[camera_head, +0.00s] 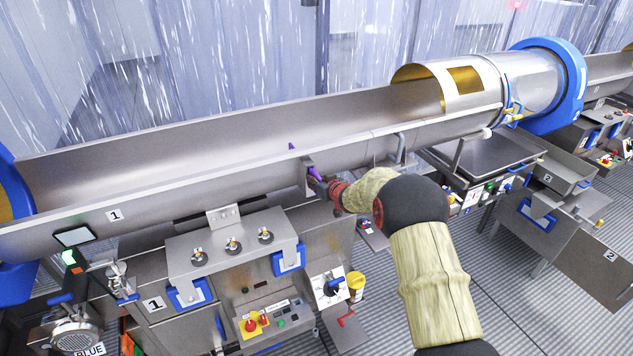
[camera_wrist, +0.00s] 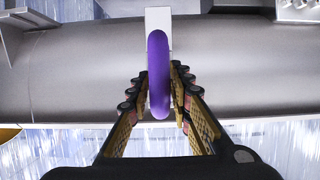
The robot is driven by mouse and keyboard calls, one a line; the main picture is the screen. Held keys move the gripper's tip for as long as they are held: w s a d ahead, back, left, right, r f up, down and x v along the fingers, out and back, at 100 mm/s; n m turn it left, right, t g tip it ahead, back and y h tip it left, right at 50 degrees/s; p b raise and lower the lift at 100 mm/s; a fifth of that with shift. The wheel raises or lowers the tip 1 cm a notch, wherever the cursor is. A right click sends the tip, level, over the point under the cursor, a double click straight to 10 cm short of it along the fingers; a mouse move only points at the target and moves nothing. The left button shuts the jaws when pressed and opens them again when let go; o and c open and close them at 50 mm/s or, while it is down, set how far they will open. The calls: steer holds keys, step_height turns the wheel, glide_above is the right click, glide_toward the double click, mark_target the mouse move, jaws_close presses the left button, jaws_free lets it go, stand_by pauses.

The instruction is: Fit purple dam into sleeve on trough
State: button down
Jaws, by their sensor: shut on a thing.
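The purple dam (camera_head: 315,173) is at the near side wall of the long steel trough (camera_head: 210,172), in the head view. A small purple tip (camera_head: 291,146) shows just above the trough's rim. A grey upright piece, seemingly the sleeve (camera_head: 308,162), stands on the wall beside the dam. My gripper (camera_head: 325,186) is shut on the dam from the near side. In the wrist view the dam's rounded purple edge (camera_wrist: 158,60) lies between the fingers (camera_wrist: 157,92), with a pale plate (camera_wrist: 158,17) behind it. How far the dam sits in the sleeve is hidden.
A control cabinet (camera_head: 235,245) with knobs and blue handles stands below the trough. A steel drum (camera_head: 520,80) with a blue ring is at the right. A bent pipe (camera_head: 400,148) is on the trough's side right of my gripper. Striped floor lies at lower right.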

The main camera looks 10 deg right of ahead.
steer(key=shift+w+a+r, duration=0.15)
steer(key=shift+w+r, duration=0.1)
steer(key=shift+w, duration=0.25)
steer(key=c, duration=1.5)
jaws_free()
steer(key=shift+f, duration=0.15)
steer(key=shift+c, duration=0.2)
steer(key=shift+s, duration=0.1)
steer(key=shift+f, duration=0.15)
steer(key=v, duration=1.2)
